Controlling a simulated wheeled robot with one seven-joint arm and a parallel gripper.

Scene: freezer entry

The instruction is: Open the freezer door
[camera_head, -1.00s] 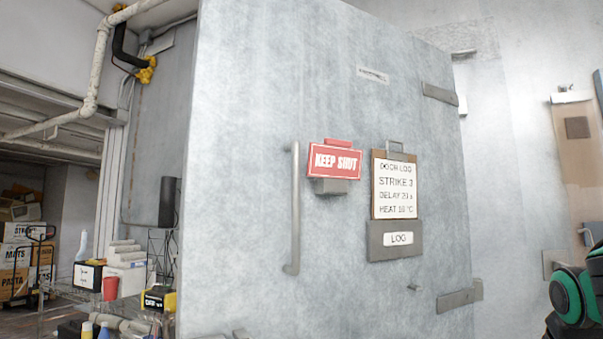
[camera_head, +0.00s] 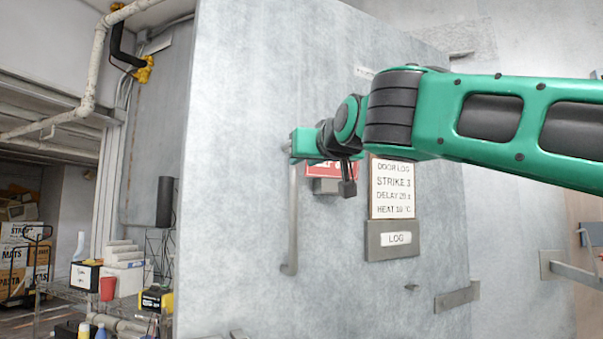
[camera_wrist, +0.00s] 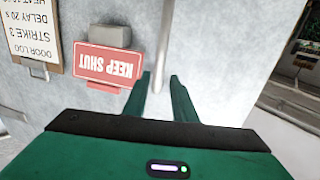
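The freezer door (camera_head: 235,230) is a large pale grey slab with hinge straps on its right side. A vertical grey bar handle (camera_head: 291,225) is fixed near its left side. My gripper (camera_head: 296,146) is at the upper end of this handle, partly covering it. In the wrist view, my gripper's two green fingers (camera_wrist: 160,78) are apart, and the handle (camera_wrist: 164,40) shows between their tips. A gap shows beside the bar, so the fingers do not look closed on it. I cannot tell whether the door stands slightly ajar.
A red KEEP SHUT sign (camera_wrist: 108,63) and a log board (camera_head: 393,188) hang right of the handle, close to my arm. A wire shelf (camera_head: 60,290) with boxes and bottles stands left of the door. Stacked cartons (camera_head: 20,265) stand farther back.

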